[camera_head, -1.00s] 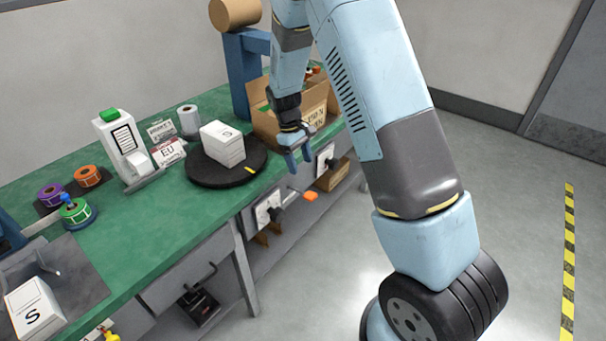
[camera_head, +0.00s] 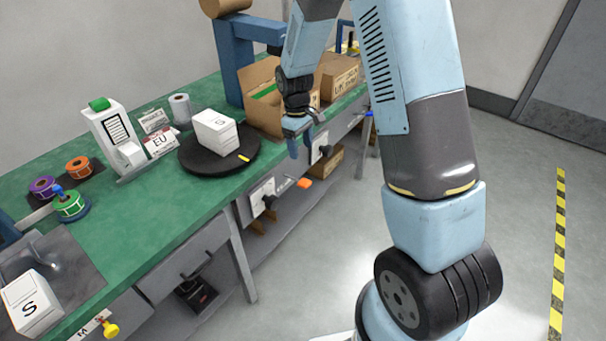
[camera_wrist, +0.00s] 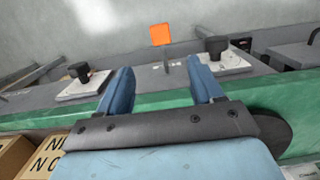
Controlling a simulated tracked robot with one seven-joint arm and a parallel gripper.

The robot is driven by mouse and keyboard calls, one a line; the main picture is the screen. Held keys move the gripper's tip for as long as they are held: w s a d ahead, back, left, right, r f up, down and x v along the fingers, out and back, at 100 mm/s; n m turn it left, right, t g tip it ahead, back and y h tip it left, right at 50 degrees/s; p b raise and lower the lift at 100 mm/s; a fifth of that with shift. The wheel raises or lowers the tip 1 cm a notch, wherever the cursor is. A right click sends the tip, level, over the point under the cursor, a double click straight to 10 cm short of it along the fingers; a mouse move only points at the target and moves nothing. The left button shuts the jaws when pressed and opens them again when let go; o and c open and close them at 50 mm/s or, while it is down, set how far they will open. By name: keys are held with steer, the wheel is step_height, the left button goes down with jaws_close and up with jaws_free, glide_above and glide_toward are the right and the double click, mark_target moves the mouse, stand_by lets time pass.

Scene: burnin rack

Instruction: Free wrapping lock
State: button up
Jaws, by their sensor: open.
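No lock is labelled as the wrapping one. On the bench's front face, an orange-tipped lever (camera_head: 304,183) sticks out between two pale plates with black knobs, the near plate (camera_head: 262,196) and the far plate (camera_head: 322,142). In the wrist view the orange tip (camera_wrist: 160,34) stands beyond my fingers, between the left plate (camera_wrist: 82,86) and the right plate (camera_wrist: 222,62). My gripper (camera_head: 299,147) is open and empty at the bench's front edge, fingers apart (camera_wrist: 160,72). It does not appear to touch the lever.
On the green bench (camera_head: 150,225) are a black turntable (camera_head: 197,163) with a white box (camera_head: 215,131), a label holder, tape rolls and open cardboard boxes (camera_head: 262,105) behind my gripper. A yellow knob (camera_head: 110,329) sits at the near front. The floor to the right is clear.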

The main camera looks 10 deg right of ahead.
mark_target(305, 182)
steer(key=shift+t+y, duration=0.4)
steer(key=shift+t, duration=0.1)
steer(key=f, duration=0.4)
steer(key=s+f, duration=0.1)
steer(key=f, duration=0.3)
steer(key=d+f, duration=0.1)
steer(key=f, duration=0.4)
steer(key=shift+s+f, duration=0.1)
steer(key=shift+s, duration=0.1)
steer(key=shift+c, duration=0.4)
jaws_close()
